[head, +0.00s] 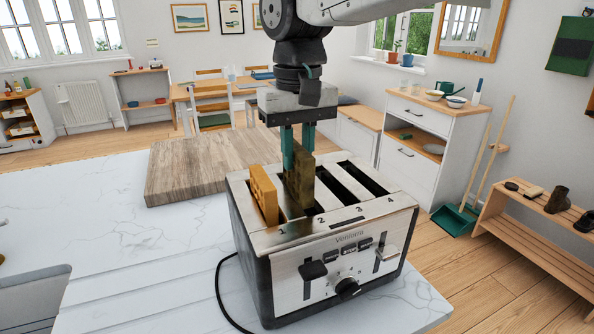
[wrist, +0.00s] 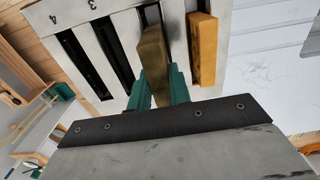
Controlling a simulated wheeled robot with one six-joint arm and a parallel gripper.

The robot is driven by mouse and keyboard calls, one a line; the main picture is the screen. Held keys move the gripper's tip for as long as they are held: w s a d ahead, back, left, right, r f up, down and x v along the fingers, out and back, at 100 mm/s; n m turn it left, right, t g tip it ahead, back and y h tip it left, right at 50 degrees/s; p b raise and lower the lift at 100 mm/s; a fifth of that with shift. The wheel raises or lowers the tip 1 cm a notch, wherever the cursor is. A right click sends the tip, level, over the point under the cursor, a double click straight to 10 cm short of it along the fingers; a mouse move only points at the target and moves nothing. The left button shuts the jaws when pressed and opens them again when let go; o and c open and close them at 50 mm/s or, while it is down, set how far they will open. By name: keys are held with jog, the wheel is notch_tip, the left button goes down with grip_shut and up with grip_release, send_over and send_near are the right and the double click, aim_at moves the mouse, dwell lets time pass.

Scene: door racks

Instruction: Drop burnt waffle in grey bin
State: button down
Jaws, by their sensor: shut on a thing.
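My gripper (head: 298,146) points down over a steel toaster (head: 345,265) with numbered slots. Its teal fingers are shut on a dark brown waffle (head: 300,185), which stands upright in slot 2 with its upper part out. In the wrist view the dark waffle (wrist: 154,62) sits between the fingers. A lighter golden waffle (head: 263,193) sticks up from slot 1, to the left of the dark one and apart from it. It also shows in the wrist view (wrist: 202,50). Slots 3 and 4 look empty. I see no grey bin that I can be sure of.
The toaster stands on a white marble counter (head: 110,245) with its cord at the left. A wooden board (head: 190,165) lies behind it. A grey edge or basin (head: 35,290) is at the lower left. The counter's left middle is clear.

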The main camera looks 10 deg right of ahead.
notch_tip(320, 180, up, 16)
jog(key=shift+f, duration=0.2)
dwell(0.8)
dwell(0.5)
